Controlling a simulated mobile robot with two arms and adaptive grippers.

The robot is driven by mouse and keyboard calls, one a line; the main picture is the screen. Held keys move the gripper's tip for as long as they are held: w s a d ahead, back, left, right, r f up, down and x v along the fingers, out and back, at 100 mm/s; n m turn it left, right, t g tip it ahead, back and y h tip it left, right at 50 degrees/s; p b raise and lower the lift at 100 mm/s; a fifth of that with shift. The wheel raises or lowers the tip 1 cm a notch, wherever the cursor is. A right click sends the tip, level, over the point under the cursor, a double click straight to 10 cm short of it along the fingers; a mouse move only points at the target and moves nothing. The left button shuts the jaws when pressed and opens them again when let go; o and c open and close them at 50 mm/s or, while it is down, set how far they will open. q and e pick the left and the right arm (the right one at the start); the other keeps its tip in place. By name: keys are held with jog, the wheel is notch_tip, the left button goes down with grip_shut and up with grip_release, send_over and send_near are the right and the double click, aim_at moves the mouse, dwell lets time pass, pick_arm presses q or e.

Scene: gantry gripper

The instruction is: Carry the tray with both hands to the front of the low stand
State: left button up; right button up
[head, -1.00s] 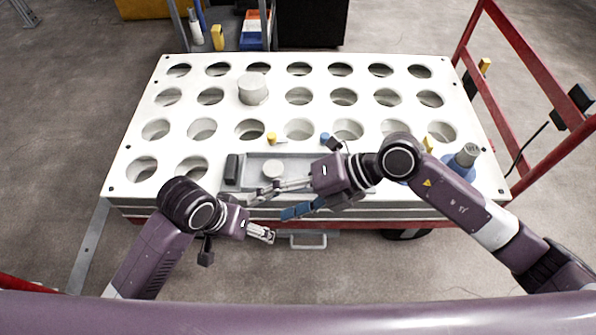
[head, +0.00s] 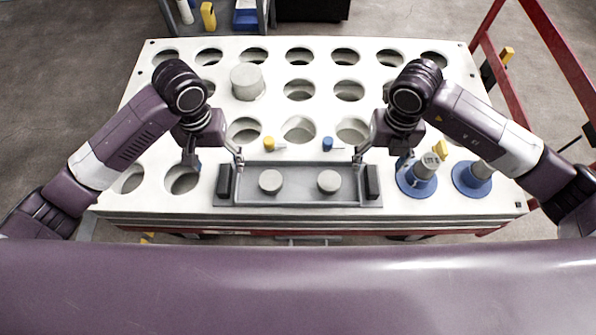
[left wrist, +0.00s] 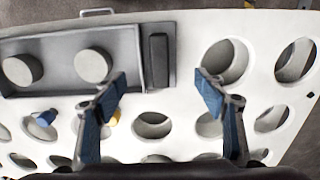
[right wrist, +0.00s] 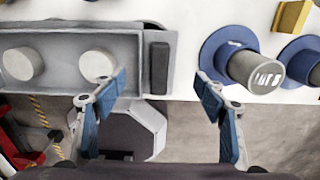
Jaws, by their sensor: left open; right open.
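The grey tray (head: 300,199) lies on the white perforated table top near its front edge. It holds two round pale discs, left (head: 270,181) and right (head: 329,181). A black handle stands at each end, left (head: 224,182) and right (head: 373,182). My left gripper (head: 238,158) is open above the tray's left end; in the left wrist view the black handle (left wrist: 159,60) shows beyond the gap between its fingers. My right gripper (head: 357,158) is open above the right end, with that handle (right wrist: 159,68) likewise. Neither touches a handle visibly. I cannot tell which thing is the low stand.
A pale cylinder (head: 247,84) stands on the table (head: 300,115) behind the tray. Small yellow (head: 269,143) and blue (head: 328,144) pieces lie just behind the tray. Red rails (head: 540,75) rise at right.

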aim_at(223, 177)
pick_arm(q)
jog(key=shift+s, duration=0.2)
pick_arm(e)
jog(key=shift+s, duration=0.2)
pick_arm(q)
jog(key=shift+f, duration=3.9)
pick_arm(e)
jog(key=shift+f, duration=3.9)
pick_arm(q)
jog(key=shift+c, duration=0.6)
pick_arm(e)
jog(key=shift+c, duration=0.6)
pick_arm(q)
grip_shut()
pick_arm(e)
grip_shut()
pick_arm(q)
jog(key=shift+w+a, duration=0.1)
pick_arm(e)
jog(key=shift+w+d, duration=0.1)
